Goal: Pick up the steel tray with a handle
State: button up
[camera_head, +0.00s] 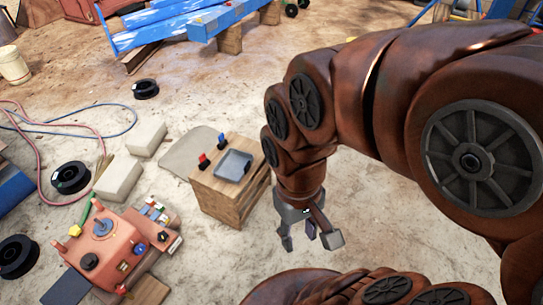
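A grey-blue steel tray (234,165) lies on top of a wooden crate (222,205) near the middle of the view. A handle on it cannot be made out clearly. My gripper (310,240) hangs pointing down, to the right of the crate and apart from it. Its fingers are spread, with nothing visible between them. A small red object (203,161) and a small blue object (221,141) stand on the crate beside the tray.
A red machine (110,245) stands on the ground at lower left, with pale blocks (118,178) and black spools (70,177) near it. Hoses (95,131) lie at the left. A blue beam (165,25) rests on timber at the back. Sandy ground behind the crate is mostly clear.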

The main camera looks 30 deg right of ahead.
aim_at(235, 164)
jog(key=z, duration=0.75)
jog(key=i, duration=1.15)
jog(key=u, duration=1.5)
